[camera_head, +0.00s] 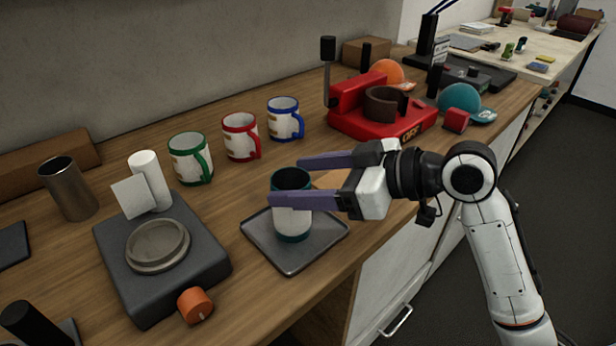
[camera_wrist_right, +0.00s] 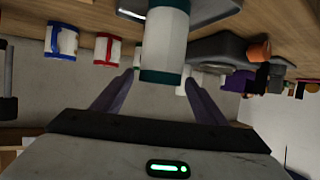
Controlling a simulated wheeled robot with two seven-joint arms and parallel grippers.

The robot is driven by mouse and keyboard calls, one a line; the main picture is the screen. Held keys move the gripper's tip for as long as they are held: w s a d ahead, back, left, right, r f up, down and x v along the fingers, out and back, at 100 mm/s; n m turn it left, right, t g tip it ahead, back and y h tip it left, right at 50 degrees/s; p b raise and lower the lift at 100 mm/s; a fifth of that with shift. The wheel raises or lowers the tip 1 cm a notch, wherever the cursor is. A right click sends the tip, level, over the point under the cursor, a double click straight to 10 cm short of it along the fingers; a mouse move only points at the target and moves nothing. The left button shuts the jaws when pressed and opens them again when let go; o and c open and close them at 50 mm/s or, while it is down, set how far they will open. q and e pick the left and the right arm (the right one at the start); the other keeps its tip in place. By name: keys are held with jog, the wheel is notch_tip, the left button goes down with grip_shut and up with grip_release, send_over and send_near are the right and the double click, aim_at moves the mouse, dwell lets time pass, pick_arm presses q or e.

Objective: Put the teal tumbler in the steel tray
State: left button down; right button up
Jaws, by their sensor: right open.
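The teal tumbler (camera_head: 292,217), white in the middle with teal bands at top and bottom, stands upright in the steel tray (camera_head: 322,243) near the table's front edge. My right gripper (camera_head: 286,181) is open, its two purple fingers on either side of the tumbler. In the right wrist view the tumbler (camera_wrist_right: 164,40) shows between the spread fingers of the right gripper (camera_wrist_right: 158,92), with gaps at the sides. I cannot tell whether a finger touches it. Part of the tray (camera_wrist_right: 220,46) shows behind it. My left gripper is not in view.
Green (camera_head: 190,160), red (camera_head: 240,138) and blue (camera_head: 285,120) handled mugs stand behind. A dark device with a round plate (camera_head: 160,245) and orange knob (camera_head: 195,304) is left of the tray. A red press (camera_head: 375,112) stands at back right. A metal cup (camera_head: 68,188) is far left.

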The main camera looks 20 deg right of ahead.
pick_arm(q)
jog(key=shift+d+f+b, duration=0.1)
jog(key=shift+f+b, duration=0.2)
jog(key=shift+b, duration=0.1)
pick_arm(e)
jog(key=v, duration=1.2)
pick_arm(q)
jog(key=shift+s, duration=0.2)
pick_arm(e)
jog(key=shift+s, duration=0.15)
